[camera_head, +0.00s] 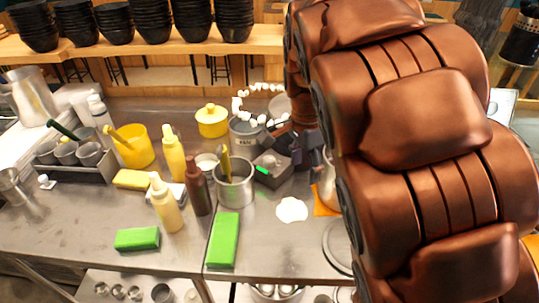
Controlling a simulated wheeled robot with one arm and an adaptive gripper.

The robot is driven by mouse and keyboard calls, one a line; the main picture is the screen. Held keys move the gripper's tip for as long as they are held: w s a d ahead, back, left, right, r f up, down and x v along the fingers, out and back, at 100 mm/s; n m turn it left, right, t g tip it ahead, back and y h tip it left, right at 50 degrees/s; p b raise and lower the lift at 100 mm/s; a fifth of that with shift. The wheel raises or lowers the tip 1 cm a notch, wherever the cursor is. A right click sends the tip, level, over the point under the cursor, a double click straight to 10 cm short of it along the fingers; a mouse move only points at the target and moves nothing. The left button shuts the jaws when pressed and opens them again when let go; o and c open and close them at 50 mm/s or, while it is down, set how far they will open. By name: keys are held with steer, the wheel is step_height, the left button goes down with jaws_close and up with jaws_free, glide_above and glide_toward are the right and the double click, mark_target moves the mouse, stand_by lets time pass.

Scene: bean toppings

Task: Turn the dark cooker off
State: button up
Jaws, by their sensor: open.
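The dark cooker (273,172) seems to be the small dark grey unit near the middle of the steel counter, with a bright green strip on its front left. A switch or knob on it is too small to make out. My copper-coloured arm fills the right of the view. My gripper (306,148) is dark and partly hidden beside the arm, just right of the cooker. Its fingers are hard to make out, and I cannot tell whether they touch the cooker.
A steel pot (235,190) with utensils stands left of the cooker. A labelled grey pot (246,134) and a yellow lidded pot (212,121) stand behind. Sauce bottles (166,205) and green sponges (224,240) are at left and front. A white blob (292,210) lies in front.

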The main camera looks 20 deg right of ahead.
steer(key=w+f+m, duration=0.2)
steer(key=w+m, duration=0.4)
steer(key=w, duration=0.5)
steer(key=m, duration=0.4)
glide_above(269, 158)
step_height(269, 158, down, 3)
steer(key=shift+s+d+t+y+p, duration=0.1)
steer(key=shift+s+t+y+p, duration=0.05)
steer(key=shift+t+y+p, duration=0.2)
steer(key=shift+m, duration=0.3)
steer(key=shift+f+p, duration=1.2)
steer(key=shift+f, duration=2.75)
steer(key=c, duration=1.2)
steer(key=shift+o, duration=0.2)
